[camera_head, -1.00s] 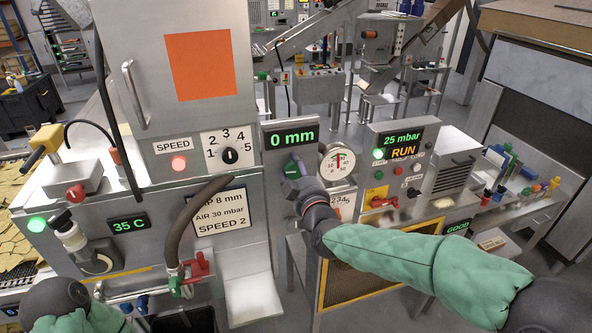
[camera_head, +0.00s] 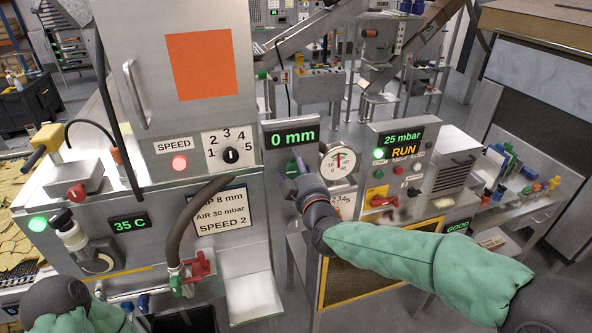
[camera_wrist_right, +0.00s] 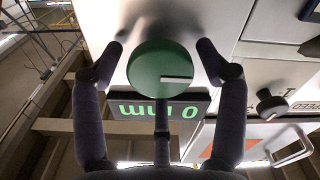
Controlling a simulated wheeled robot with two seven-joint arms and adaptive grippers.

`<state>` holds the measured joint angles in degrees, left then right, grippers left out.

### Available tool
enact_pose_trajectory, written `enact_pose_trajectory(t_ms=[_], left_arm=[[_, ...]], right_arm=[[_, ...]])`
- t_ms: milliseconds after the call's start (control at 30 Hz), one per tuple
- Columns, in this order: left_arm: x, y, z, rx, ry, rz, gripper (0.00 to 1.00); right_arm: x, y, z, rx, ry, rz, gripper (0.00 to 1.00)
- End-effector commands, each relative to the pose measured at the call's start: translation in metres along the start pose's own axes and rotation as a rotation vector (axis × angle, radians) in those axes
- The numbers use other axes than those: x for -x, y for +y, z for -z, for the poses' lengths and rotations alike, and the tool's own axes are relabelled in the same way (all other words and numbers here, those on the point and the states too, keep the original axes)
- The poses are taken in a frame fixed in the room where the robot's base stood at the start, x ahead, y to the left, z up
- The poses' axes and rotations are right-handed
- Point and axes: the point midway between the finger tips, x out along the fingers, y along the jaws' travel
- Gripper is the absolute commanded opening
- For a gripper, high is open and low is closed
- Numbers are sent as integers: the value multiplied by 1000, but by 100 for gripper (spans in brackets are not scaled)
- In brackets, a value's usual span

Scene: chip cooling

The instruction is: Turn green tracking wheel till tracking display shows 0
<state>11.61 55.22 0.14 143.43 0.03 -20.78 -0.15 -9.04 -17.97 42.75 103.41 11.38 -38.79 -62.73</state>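The tracking display (camera_head: 293,137) reads "0 mm" in green digits. It also shows upside down in the right wrist view (camera_wrist_right: 157,109). The green tracking wheel (camera_head: 290,168) is just below the display and partly hidden by my right gripper (camera_head: 299,172). In the right wrist view the wheel (camera_wrist_right: 152,77) is a round green knob with a pale line pointing right. My right gripper's fingers (camera_wrist_right: 160,52) are spread on either side of the wheel, with gaps between them and its rim. Of my left arm only a dark joint and green sleeve show at the bottom left.
A round dial gauge (camera_head: 338,161) stands close right of the wheel. Beyond it is a panel reading "25 mbar RUN" (camera_head: 403,145) with buttons and a red handle. Left are the speed knob (camera_head: 231,156), a dark hose (camera_head: 187,215) and a red valve (camera_head: 198,265).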

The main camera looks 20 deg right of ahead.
Motion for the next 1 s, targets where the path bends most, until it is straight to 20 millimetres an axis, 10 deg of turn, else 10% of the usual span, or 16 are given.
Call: enact_pose_trajectory(t_ms=[467, 1000], left_arm=[[0, 0, 0, 0, 0, 0, 40], [0, 0, 0, 0, 0, 0, 40]], right_arm=[[11, -3, -3, 0, -5, 6, 77], [98, -2, -1, 0, -2, 4, 77]])
